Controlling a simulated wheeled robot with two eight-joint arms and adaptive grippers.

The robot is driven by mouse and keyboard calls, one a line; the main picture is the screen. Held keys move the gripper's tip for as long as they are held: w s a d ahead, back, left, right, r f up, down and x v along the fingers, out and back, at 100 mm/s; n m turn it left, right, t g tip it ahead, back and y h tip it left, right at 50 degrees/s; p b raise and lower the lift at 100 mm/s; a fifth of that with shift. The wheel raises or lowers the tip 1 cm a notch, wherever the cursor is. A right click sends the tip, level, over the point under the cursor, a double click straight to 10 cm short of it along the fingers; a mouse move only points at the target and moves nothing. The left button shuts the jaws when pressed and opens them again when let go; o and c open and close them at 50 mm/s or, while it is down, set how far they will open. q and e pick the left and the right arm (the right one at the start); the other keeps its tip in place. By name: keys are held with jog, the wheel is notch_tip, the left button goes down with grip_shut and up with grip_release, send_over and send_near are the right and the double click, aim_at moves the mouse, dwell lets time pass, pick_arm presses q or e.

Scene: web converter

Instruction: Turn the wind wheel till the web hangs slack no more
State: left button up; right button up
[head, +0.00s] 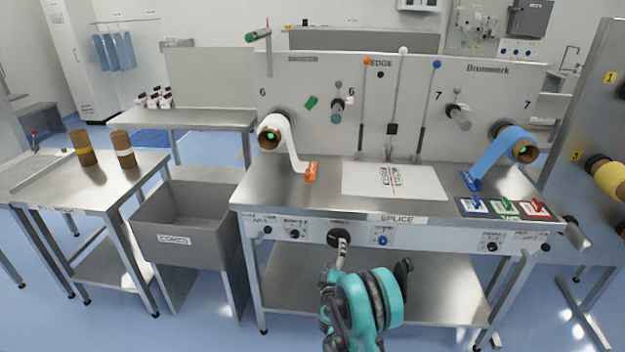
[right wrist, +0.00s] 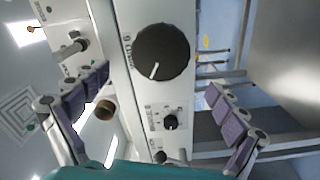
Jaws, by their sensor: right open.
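A large black knob (head: 338,238) sits on the front panel of the splice table, likely the wind wheel, though its label is too small to read. In the right wrist view the large knob (right wrist: 162,53) has a white pointer line. My right gripper (head: 341,258) is just below and in front of it; its padded fingers (right wrist: 158,88) are spread apart with nothing between them. A white web (head: 294,150) hangs in a curve from the left roll (head: 271,132) to an orange clip (head: 312,171). A blue web (head: 497,154) runs from the right roll (head: 523,148) to the table.
Smaller knobs (head: 293,234) and a blue knob (head: 382,240) flank the black one. A white sheet (head: 425,180) lies on the tabletop. A grey bin (head: 180,218) stands left of the table. A metal lower shelf (head: 295,285) lies below the panel.

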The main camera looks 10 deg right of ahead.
aim_at(338, 238)
jog(key=w+d+n, duration=0.1)
jog(key=w+n, duration=0.1)
jog(key=n, duration=0.4)
jog(key=w+d+n, duration=0.1)
jog(key=w+n, duration=0.1)
jog(key=n, duration=0.4)
jog(key=w+n, duration=0.3)
jog(key=n, duration=0.3)
jog(key=shift+d+f, duration=0.2)
jog(key=shift+d, duration=0.2)
jog(key=shift+w+d+r, duration=0.1)
jog(key=shift+w, duration=0.35)
jog(key=c, duration=1.2)
